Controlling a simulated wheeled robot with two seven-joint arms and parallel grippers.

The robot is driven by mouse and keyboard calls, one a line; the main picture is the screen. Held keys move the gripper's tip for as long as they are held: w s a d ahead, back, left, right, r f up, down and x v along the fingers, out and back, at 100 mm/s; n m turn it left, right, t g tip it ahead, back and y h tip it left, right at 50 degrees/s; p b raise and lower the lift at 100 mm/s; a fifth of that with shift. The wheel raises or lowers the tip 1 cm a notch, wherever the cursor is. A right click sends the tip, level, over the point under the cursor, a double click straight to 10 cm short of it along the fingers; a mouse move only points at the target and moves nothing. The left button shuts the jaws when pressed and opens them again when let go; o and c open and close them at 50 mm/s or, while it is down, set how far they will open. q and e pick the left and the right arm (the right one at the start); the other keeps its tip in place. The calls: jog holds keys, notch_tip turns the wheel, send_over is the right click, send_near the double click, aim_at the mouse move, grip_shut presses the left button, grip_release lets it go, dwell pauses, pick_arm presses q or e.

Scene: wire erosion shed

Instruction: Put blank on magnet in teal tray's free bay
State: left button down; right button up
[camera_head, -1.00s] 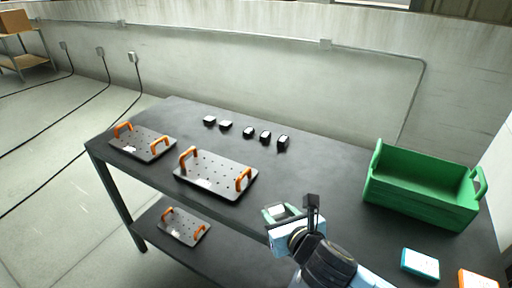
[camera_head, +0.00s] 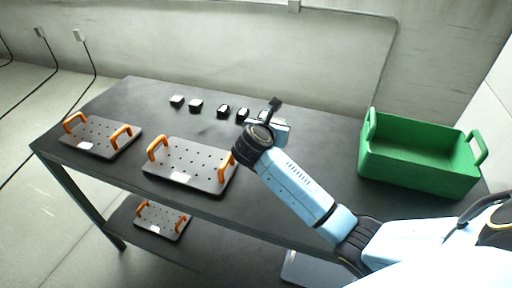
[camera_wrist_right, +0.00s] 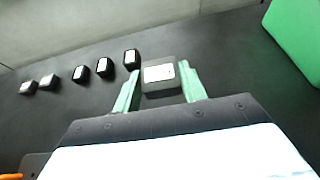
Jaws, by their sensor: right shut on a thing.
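My right gripper (camera_wrist_right: 160,88) has its two green fingers shut on a grey block with a white label (camera_wrist_right: 161,73) in the right wrist view. In the head view this gripper (camera_head: 272,124) is over the back middle of the table, and its own wrist hides the held block. A row of small dark blocks with white tops stands just beyond and left of it; the nearest one (camera_wrist_right: 131,59) is close to the left finger. The far left block (camera_head: 177,101) shows in the head view. I cannot identify a teal tray or a magnet. My left gripper is out of view.
A green open crate (camera_head: 418,173) stands at the right of the dark table (camera_head: 310,155). Two perforated plates with orange handles lie at the left (camera_head: 100,138) and middle (camera_head: 190,167). Another plate (camera_head: 160,221) is on the lower shelf. A wall runs behind.

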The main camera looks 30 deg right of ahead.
notch_tip(320, 180, down, 9)
jog(key=shift+r+b, duration=0.1)
jog(key=shift+b, duration=0.5)
jog(key=o, duration=1.2)
jog(key=shift+f, duration=0.2)
